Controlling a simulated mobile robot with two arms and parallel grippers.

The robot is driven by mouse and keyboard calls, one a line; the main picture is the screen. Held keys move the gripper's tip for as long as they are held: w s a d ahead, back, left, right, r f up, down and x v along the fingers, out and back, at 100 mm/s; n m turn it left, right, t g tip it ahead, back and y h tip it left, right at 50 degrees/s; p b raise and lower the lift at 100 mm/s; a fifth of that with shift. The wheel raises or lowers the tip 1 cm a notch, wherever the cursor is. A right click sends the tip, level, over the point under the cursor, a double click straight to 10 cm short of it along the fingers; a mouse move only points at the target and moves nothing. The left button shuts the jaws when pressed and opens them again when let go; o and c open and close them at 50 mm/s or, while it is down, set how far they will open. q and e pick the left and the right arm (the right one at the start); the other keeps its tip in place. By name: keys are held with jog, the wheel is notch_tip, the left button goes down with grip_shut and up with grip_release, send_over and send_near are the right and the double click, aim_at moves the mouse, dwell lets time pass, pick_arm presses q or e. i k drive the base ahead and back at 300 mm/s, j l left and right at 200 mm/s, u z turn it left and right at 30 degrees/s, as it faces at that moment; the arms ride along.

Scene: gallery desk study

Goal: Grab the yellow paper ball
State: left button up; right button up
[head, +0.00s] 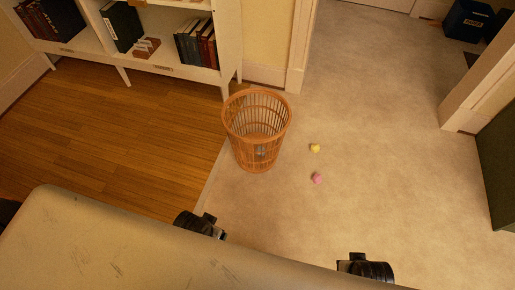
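The small yellow paper ball (315,148) lies on the beige carpet, to the right of the wicker wastebasket. A pink paper ball (317,178) lies a little nearer to me, just below the yellow one in the picture. My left gripper (214,228) and my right gripper (345,265) show as black parts past the edge of a tan surface. Both are well apart from the yellow ball. Their arms are mostly hidden, and the finger opening is not clear on either one.
The orange wicker wastebasket (240,130) stands upright with something pale inside. A scuffed tan surface (110,245) fills the lower left. A white bookcase (165,65) stands at the back left. A door frame (462,112) is at right. Carpet right of the balls is clear.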

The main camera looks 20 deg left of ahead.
aim_at(314, 147)
jog(key=i+l+u, duration=0.4)
jog(key=i+l, duration=0.4)
jog(key=l, duration=0.15)
